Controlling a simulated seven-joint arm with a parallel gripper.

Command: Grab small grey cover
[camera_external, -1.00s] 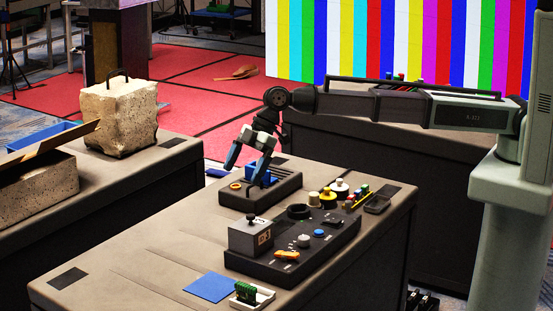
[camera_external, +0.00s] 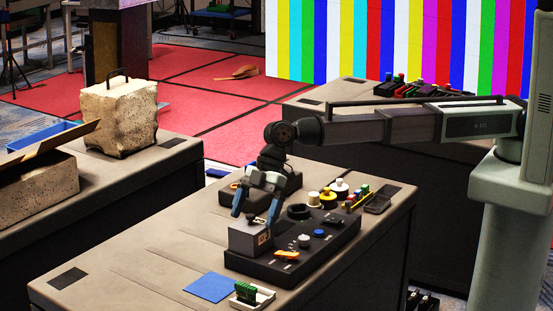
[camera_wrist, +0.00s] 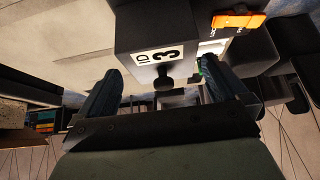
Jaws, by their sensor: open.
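The small grey cover (camera_external: 248,239) is a box with a black knob on top and a white ID 3 label on its side. It sits at the left end of the black control panel (camera_external: 315,250). My gripper (camera_external: 254,215) is open just above the cover, its two blue-grey fingers apart on either side of the knob. In the wrist view the cover (camera_wrist: 150,28) is at the top centre, with its knob (camera_wrist: 164,79) between the open fingers of my gripper (camera_wrist: 162,70). I cannot tell whether the fingers touch the cover.
An orange switch (camera_external: 286,255) and blue and grey buttons are on the panel right of the cover. A blue square (camera_external: 209,287) and a green part in a white tray (camera_external: 262,297) lie in front. The table's left part is clear.

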